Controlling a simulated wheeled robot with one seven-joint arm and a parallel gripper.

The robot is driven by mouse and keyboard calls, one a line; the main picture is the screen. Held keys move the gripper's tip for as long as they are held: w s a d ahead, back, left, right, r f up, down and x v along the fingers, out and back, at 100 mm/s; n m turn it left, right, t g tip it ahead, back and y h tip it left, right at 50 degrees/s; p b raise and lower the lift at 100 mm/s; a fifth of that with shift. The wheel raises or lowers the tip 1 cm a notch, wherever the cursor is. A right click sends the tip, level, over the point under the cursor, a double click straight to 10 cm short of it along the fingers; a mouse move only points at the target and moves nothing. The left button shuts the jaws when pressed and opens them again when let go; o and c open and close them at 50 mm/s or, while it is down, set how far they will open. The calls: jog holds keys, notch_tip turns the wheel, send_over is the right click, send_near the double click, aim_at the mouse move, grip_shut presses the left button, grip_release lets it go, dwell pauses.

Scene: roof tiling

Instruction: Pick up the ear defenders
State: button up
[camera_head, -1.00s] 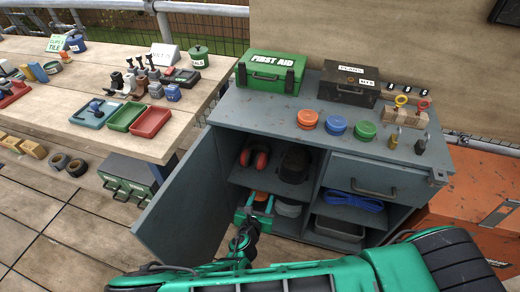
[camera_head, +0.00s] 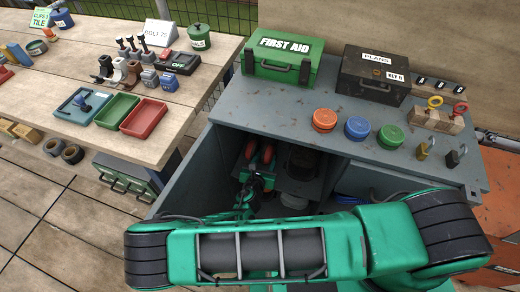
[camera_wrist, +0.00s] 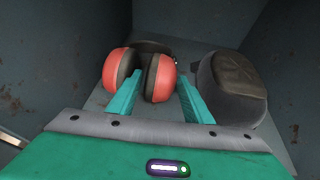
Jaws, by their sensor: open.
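The red ear defenders (camera_wrist: 161,78) with black cushions stand on the upper shelf inside the open cabinet. They also show in the head view (camera_head: 267,154), partly covered by my arm. In the wrist view, my gripper (camera_wrist: 158,90) is open. Its left green finger touches or overlaps the lower edge of the left cup, and its right finger is just right of the right cup. Whether the fingers touch the cups, I cannot tell. The headband behind the cups is mostly hidden.
A dark cap-like item (camera_wrist: 232,85) sits on the shelf close right of my gripper. Cabinet walls (camera_wrist: 60,60) enclose the left side and back. The grey cabinet top (camera_head: 262,108) above holds a green first aid box (camera_head: 278,62) and coloured discs.

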jog(key=shift+x, duration=3.45)
jog(key=shift+d, duration=0.1)
jog(key=c, duration=0.9)
